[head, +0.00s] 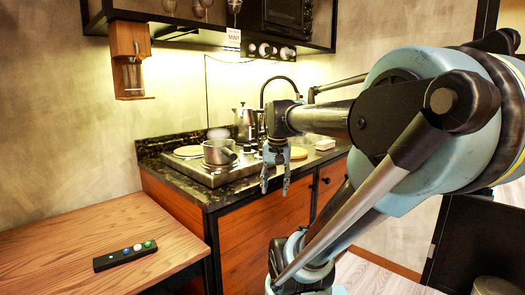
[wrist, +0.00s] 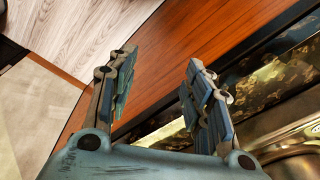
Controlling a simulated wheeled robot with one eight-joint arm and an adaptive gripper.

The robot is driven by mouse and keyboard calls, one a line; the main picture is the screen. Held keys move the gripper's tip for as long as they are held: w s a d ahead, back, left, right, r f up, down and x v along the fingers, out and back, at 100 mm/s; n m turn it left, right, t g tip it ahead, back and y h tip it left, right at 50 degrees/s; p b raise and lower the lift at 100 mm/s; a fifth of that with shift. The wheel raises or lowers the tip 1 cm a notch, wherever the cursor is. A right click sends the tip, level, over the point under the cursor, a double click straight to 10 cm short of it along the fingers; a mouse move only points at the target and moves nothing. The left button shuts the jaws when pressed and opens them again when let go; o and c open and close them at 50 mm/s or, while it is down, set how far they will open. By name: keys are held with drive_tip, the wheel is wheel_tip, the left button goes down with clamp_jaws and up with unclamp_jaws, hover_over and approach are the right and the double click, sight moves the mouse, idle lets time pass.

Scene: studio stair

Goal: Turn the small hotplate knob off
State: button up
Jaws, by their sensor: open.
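The hotplate (head: 192,167) is a low metal unit on the dark stone counter in the head view. A metal pot (head: 219,153) stands on its right part, and a pale round plate shows at its left. The small knob is too small to make out. My gripper (head: 275,184) is open and empty, fingers pointing down, right of the hotplate and in front of the counter's front edge. In the wrist view my gripper (wrist: 160,60) has its two fingers wide apart with nothing between them, over the orange wood cabinet front (wrist: 190,42).
A wooden table (head: 60,240) with a black button remote (head: 125,256) stands at the left. A shelf (head: 180,34) overhangs the counter.

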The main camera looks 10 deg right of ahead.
drive_tip(key=w+r+m+g, duration=0.2)
drive_tip(key=w+r+m, duration=0.9)
drive_tip(key=w+r, duration=1.3)
drive_tip(key=f, duration=0.6)
drive_tip(key=w+f, duration=0.1)
drive_tip(key=f, duration=1.1)
drive_tip(key=shift+w, duration=0.15)
drive_tip(key=shift+c, duration=0.2)
drive_tip(key=c, duration=1)
